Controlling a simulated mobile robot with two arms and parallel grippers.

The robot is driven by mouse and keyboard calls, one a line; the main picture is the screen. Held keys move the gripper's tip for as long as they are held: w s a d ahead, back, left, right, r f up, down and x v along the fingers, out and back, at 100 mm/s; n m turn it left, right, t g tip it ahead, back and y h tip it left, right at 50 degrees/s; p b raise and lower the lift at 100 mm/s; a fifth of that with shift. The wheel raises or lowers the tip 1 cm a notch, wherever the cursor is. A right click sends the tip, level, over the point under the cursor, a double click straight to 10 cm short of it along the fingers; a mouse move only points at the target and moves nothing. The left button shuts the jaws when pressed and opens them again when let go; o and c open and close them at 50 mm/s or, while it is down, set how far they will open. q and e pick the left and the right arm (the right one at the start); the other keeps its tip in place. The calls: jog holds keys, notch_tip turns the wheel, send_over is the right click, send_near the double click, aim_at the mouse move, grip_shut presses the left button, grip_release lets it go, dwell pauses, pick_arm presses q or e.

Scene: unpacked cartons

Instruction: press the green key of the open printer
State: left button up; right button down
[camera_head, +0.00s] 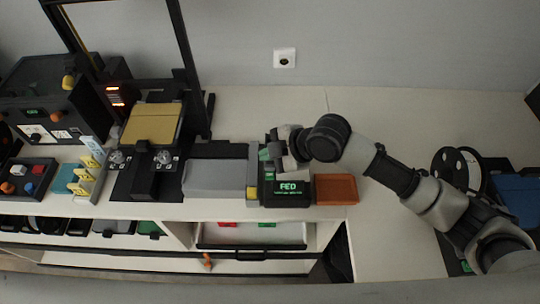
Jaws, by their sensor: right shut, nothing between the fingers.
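The open-frame printer (189,88) stands at the left on the white counter, with a gold plate (152,123) between its dark uprights. To its right, a black unit (292,200) with a lit green display (288,188) stands near the counter's front edge. A small green patch (264,154) shows on this unit's back left part; I cannot tell if it is the key. My right gripper (277,152) is shut and empty, over the back of the black unit and beside the green patch. Whether it touches is hidden. My left gripper is not in view.
A grey flat block (216,174) and an orange-brown tray (336,189) flank the black unit. A boxy black printer (50,100) and a button box (25,178) are far left. An open drawer (255,235) is below. Reels (458,168) stand at right. The back counter is clear.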

jog(key=r, duration=0.1)
jog(key=n+b, duration=0.1)
jog(key=b, duration=0.5)
send_over(270, 176)
notch_tip(270, 176, down, 7)
jog(key=shift+s+f, duration=0.1)
jog(key=shift+f+b, duration=0.5)
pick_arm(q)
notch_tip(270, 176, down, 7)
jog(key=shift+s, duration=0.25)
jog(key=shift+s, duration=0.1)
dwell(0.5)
pick_arm(e)
jog(key=shift+f, duration=0.15)
dwell(0.4)
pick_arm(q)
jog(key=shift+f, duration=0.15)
pick_arm(e)
jog(key=shift+f, duration=0.3)
